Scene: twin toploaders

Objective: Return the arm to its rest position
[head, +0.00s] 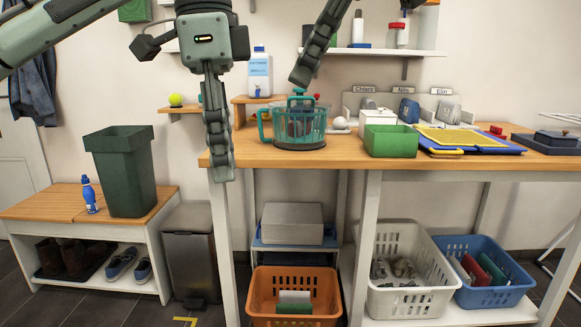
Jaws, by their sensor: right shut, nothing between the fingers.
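My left gripper (222,172) comes in from the upper left and points straight down in front of the table's left end. I see its fingers edge-on, so the gap between them does not show. My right gripper (301,77) reaches down from the top edge, tilted to the left, its fingers shut and empty. Its tip shows just above the teal basket-like container (300,126) on the table; I cannot tell how far apart they are in depth. The rest of my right arm is out of view.
The wooden table (345,152) carries a green box (391,141) and a yellow-and-blue tray (466,142). A dark green bin (124,170) and a blue bottle (89,195) stand on the bench at left. An orange crate (294,283) sits below. Free floor shows in the left foreground.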

